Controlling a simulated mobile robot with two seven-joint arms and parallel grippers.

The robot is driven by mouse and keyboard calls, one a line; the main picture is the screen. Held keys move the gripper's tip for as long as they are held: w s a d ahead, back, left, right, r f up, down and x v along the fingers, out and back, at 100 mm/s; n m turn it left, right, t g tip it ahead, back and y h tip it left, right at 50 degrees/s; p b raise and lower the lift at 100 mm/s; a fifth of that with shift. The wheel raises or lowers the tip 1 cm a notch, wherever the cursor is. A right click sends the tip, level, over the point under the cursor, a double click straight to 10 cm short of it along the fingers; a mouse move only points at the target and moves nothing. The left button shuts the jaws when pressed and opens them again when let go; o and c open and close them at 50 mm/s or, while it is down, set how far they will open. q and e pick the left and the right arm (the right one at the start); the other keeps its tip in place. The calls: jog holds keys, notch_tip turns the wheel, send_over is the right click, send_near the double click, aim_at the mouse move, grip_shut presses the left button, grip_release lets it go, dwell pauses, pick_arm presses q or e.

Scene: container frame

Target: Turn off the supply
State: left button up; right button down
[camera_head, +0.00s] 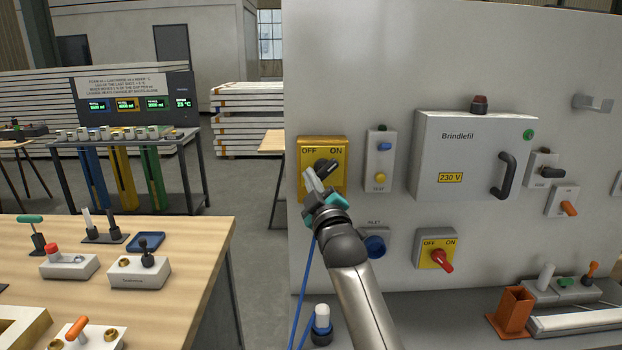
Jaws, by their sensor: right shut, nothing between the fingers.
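A yellow OFF/ON switch plate (334,186) is on the upper left of the grey panel. Its black rotary handle (329,167) is tilted up to the right, toward ON. My right gripper (312,180) is shut and empty, its fingertips in front of the plate just left of and below the handle. I cannot tell whether they touch it. A second yellow OFF/ON switch (428,260) sits lower right; its red handle (441,260) slants down to the right. A grey "Brindlefil" cabinet (455,165) marked 230 V has a black door handle (503,177). My left gripper is not in view.
A small box with blue and yellow buttons (380,160) is right of the upper switch. A blue inlet (375,246) is below, partly behind my right arm. A wooden workbench (195,240) with small fixtures stands left.

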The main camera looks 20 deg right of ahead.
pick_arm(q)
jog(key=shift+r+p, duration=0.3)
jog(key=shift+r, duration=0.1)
pick_arm(e)
jog(key=shift+n, duration=0.4)
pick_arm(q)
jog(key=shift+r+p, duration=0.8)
pick_arm(e)
jog(key=shift+f+n+y, duration=0.2)
jog(key=shift+n+y, duration=0.2)
jog(key=shift+n, duration=0.4)
